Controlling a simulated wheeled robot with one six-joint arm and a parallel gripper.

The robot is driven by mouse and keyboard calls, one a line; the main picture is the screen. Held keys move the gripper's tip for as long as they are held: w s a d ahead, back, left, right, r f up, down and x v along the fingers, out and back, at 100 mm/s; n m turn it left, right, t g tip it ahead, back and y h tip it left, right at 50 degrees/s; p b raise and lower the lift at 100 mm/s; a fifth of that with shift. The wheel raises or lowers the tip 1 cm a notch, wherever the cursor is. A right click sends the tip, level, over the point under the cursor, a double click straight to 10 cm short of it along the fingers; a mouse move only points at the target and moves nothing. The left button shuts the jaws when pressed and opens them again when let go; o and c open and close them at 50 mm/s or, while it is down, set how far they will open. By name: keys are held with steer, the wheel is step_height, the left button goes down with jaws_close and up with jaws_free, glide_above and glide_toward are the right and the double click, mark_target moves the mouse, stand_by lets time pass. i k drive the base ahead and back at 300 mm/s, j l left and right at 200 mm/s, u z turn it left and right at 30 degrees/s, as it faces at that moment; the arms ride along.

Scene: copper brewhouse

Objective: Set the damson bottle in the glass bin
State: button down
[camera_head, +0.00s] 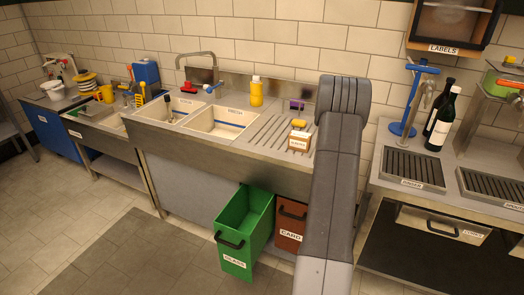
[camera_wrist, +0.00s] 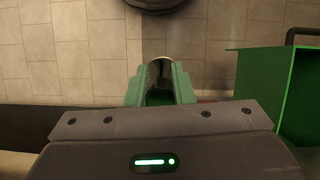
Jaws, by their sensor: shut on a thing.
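My gripper (camera_wrist: 160,82) shows in the wrist view with its green fingers shut on a small, dark, shiny thing (camera_wrist: 160,68). It is probably the damson bottle, but little of it shows and no label can be read. The green bin labelled GLASS (camera_head: 237,248) stands open in front of the sink unit, left of my arm in the head view. A green bin wall (camera_wrist: 302,95), apparently the same bin, is right of my gripper in the wrist view, apart from it. In the head view my gripper and what it holds are out of sight.
A brown CARD bin (camera_head: 290,222) stands right beside the glass bin, partly behind my arm. Two dark bottles (camera_head: 437,125) stand on the right counter by the taps. The sink unit (camera_head: 185,141) rises behind the bins. The tiled floor (camera_head: 60,215) at the left is clear.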

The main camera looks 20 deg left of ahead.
mark_target(243, 227)
steer(key=u, duration=0.95)
